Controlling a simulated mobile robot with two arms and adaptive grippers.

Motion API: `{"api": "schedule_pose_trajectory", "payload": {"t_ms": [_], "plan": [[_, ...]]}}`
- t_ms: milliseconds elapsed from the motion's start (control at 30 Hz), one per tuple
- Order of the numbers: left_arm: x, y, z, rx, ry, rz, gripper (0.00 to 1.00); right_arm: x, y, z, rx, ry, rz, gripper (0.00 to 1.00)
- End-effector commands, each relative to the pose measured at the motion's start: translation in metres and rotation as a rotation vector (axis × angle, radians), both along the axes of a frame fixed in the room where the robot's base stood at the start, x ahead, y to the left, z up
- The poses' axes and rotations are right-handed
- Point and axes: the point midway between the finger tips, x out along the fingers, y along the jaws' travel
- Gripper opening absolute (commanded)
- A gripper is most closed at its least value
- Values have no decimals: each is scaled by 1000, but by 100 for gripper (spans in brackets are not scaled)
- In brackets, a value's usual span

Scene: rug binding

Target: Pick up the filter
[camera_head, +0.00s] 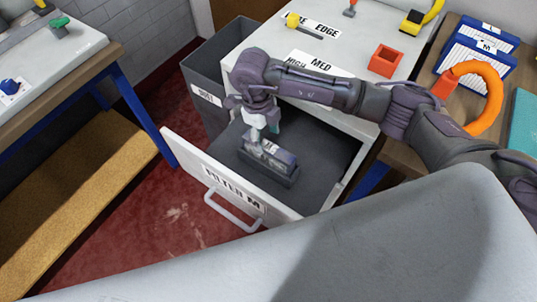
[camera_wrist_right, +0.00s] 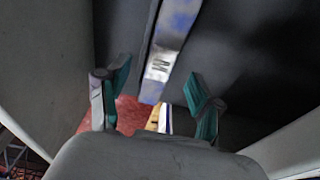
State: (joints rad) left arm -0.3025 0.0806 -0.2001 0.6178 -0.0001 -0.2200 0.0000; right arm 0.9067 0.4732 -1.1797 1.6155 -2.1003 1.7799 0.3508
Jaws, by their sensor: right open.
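The filter (camera_head: 279,156) is a slim block with a pale, blue-marked edge. It stands in a dark holder (camera_head: 272,174) inside the open drawer, whose front (camera_head: 222,180) is labelled FILTER M. My right gripper (camera_head: 264,134) is open and points down, just above the filter at its back left side. In the right wrist view, the filter's narrow edge (camera_wrist_right: 166,60), with an M label, runs down towards the gap between the open teal fingers (camera_wrist_right: 160,100). The fingers look empty, and I cannot tell whether they touch the filter. My left gripper is not in view.
The white cabinet top (camera_head: 262,40) holds an orange tray (camera_head: 385,60) and small tools. A grey bin (camera_head: 205,75) stands behind the drawer. Blue-and-white boxes (camera_head: 478,58) and an orange hose (camera_head: 488,95) are at the right.

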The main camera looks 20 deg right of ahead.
Motion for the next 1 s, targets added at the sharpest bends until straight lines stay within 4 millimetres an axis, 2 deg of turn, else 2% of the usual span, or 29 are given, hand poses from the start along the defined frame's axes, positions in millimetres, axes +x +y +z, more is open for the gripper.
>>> {"api": "schedule_pose_trajectory", "payload": {"t_ms": [100,333,600,867,900,1000], "plan": [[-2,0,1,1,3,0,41,-2,-1,-16,1,2,0,66],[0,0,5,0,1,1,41,-5,-4,-32,2,3,0,66],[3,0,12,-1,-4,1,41,-10,-8,-69,4,2,1,66],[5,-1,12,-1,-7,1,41,-10,-9,-74,3,0,2,66],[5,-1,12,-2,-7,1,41,-10,-9,-74,3,0,2,64],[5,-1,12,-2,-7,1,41,-10,-9,-74,3,0,2,47]]}}
